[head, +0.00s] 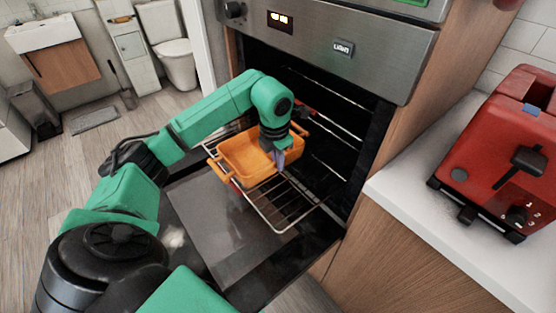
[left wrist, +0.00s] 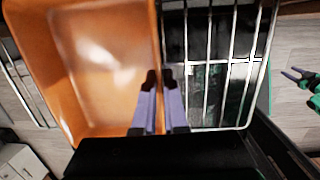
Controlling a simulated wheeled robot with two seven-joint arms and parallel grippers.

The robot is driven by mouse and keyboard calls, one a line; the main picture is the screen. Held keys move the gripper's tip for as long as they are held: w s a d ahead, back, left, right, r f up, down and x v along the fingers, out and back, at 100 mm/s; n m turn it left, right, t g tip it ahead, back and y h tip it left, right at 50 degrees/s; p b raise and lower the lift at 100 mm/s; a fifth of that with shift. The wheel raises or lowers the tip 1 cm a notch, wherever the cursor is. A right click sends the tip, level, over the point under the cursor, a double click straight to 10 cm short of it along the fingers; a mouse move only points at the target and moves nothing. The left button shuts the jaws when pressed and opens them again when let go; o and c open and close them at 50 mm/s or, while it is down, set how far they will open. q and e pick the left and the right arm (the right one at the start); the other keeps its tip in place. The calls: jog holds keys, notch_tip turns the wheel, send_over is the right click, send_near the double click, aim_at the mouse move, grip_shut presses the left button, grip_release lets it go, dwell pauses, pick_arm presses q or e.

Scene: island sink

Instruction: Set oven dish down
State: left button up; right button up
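The orange oven dish (head: 247,160) is on or just above the left part of the pulled-out wire oven rack (head: 281,208); I cannot tell if it touches the bars. My left gripper (head: 279,158) points down at the dish's near right wall. In the left wrist view, its two purple fingers (left wrist: 160,88) straddle one wall of the dish (left wrist: 100,62) and look closed on it. The dish looks empty and about level. My right gripper (left wrist: 297,75) shows at the right edge of the left wrist view, its fingers apart and empty.
The oven door (head: 215,222) is folded down below the rack. Bare rack lies right of the dish. The oven's control panel (head: 330,38) overhangs behind. A red toaster (head: 500,150) stands on the white counter (head: 440,210) at the right.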

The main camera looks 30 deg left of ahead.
pick_arm(q)
jog(key=o, duration=0.3)
notch_tip(320, 180, up, 8)
jog(key=s, duration=0.1)
jog(key=shift+d+f, duration=0.15)
dwell(0.4)
